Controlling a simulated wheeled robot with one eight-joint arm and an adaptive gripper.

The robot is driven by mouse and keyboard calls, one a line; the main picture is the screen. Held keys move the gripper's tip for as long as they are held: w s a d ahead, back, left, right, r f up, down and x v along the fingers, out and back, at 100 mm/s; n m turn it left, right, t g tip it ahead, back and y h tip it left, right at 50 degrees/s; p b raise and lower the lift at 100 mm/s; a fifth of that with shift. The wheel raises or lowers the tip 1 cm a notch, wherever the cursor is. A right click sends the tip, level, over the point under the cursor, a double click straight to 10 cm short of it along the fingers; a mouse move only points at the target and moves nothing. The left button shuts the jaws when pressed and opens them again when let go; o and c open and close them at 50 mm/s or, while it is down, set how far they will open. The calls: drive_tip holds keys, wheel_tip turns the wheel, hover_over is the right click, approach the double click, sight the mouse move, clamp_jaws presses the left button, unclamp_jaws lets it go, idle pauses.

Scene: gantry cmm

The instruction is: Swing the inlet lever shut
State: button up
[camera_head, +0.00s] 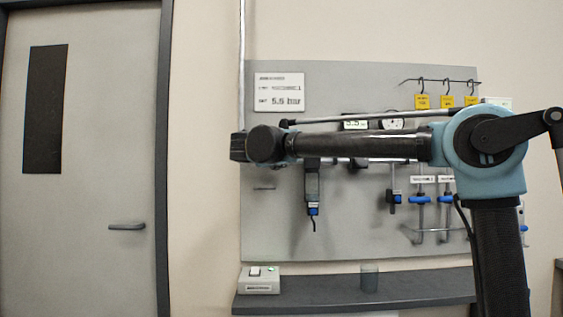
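A grey wall panel (270,225) carries air-line fittings, with a horizontal pipe mostly behind my arm. I cannot tell which part is the inlet lever; it may be hidden behind my arm. A thin dark bar (264,188) shows on the panel's left side, below my gripper. A grey unit with a blue lower end (313,210) hangs right of it. Blue-handled fittings (392,198) (418,199) sit further right. My gripper (238,147) is at the arm's left end, in front of the panel's left edge. Its fingers are too dark and foreshortened to read.
Yellow tags (447,102) hang from hooks on a rail at the upper right. A dark shelf (330,292) below bears a grey switch box (259,280) and a small cup (370,277). A door (85,200) stands left.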

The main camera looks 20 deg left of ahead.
drive_tip(key=s, duration=1.1)
drive_tip(key=shift+s+a+r, duration=0.2)
drive_tip(key=shift+s+r, duration=0.2)
drive_tip(key=shift+r, duration=0.05)
